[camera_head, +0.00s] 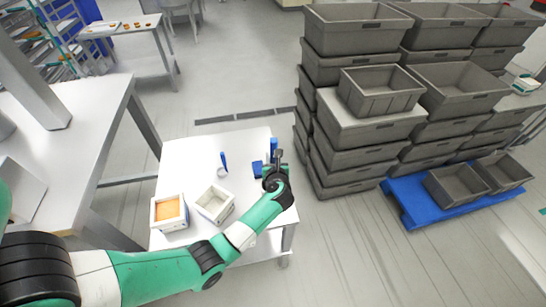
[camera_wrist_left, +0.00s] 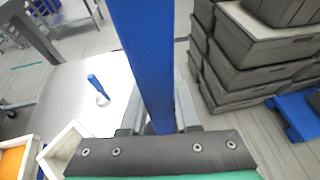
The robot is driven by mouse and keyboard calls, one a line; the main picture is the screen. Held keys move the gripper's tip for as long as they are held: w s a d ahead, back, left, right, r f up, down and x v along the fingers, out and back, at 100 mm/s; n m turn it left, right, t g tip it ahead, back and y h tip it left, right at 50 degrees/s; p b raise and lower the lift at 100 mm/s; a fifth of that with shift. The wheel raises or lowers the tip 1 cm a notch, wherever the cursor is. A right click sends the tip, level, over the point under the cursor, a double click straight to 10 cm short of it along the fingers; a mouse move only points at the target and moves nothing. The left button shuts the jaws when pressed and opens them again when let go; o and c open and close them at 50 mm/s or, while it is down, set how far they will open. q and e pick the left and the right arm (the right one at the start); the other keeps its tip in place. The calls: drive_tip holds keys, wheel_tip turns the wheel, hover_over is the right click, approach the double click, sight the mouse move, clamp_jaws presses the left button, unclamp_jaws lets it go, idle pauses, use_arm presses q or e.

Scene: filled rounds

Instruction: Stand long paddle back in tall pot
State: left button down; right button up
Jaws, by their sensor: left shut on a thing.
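My left gripper (camera_head: 272,172) is over the right side of the small white table. It is shut on a long flat blue paddle (camera_head: 273,148), which stands up from the jaws. In the left wrist view the paddle (camera_wrist_left: 143,60) rises between the fingers (camera_wrist_left: 158,128) to the top edge; its lower end is hidden. A blue block-like thing (camera_head: 257,169) sits just left of the gripper; I cannot tell whether it is the tall pot. A shorter blue handle (camera_head: 223,160) stands tilted in a small white holder (camera_head: 222,171) further left. My right gripper is not in view.
On the white table (camera_head: 190,155) stand a white box with orange contents (camera_head: 168,227) and an open pale box (camera_head: 214,204). Grey crates (camera_head: 340,150) are stacked right of the table. The table's back middle is clear.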

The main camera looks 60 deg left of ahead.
use_arm(q)
drive_tip(key=c, duration=0.6)
unclamp_jaws()
drive_tip(key=shift+o, duration=0.2)
drive_tip(key=p+v, duration=0.2)
drive_tip(key=v, duration=0.9)
drive_tip(key=shift+d, duration=0.3)
drive_tip(key=shift+s+r, duration=0.1)
